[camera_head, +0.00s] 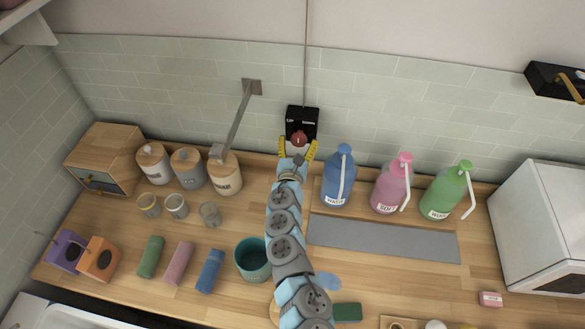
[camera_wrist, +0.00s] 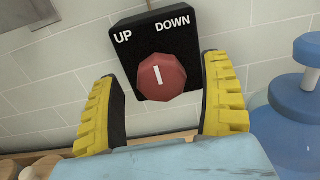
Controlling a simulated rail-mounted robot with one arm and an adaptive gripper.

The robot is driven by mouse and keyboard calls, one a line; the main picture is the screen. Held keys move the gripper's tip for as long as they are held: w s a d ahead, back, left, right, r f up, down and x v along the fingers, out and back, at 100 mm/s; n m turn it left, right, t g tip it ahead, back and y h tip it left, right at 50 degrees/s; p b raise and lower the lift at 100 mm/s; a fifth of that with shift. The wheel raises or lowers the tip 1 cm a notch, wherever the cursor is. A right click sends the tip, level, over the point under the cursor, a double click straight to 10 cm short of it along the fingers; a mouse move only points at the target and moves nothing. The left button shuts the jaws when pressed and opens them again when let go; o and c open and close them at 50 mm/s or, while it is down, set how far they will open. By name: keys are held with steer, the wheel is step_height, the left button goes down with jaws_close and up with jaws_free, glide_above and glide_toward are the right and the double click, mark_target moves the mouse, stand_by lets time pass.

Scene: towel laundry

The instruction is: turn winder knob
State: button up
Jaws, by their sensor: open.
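The winder knob (camera_wrist: 161,77) is a red faceted knob with a white vertical mark. It sits on a black wall box (camera_wrist: 150,32) labelled UP on the left and DOWN on the right. In the head view the knob (camera_head: 299,139) and box (camera_head: 303,115) are on the tiled wall at the end of my arm. My gripper (camera_wrist: 158,95) is open, with yellow ridged fingers to the left and right of the knob. Gaps show between both fingers and the knob. In the head view my gripper (camera_head: 297,148) reaches up to the box.
A blue WASH bottle (camera_head: 338,178) stands close right of my gripper, with pink (camera_head: 391,188) and green (camera_head: 442,194) bottles beyond. Canisters (camera_head: 188,169) and a metal wall bracket (camera_head: 236,118) are to the left. A cord (camera_head: 306,60) runs up the wall above the box.

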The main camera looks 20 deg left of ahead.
steer(key=shift+s+d+f, duration=0.1)
steer(key=shift+s+f, duration=0.1)
steer(key=shift+s, duration=0.35)
steer(key=shift+s+d+r, duration=0.15)
steer(key=shift+s+d, duration=0.05)
steer(key=shift+s, duration=1.1)
glide_toward(298, 142)
steer(key=shift+s+d, duration=0.2)
steer(key=shift+s, duration=0.3)
steer(key=shift+d, duration=0.1)
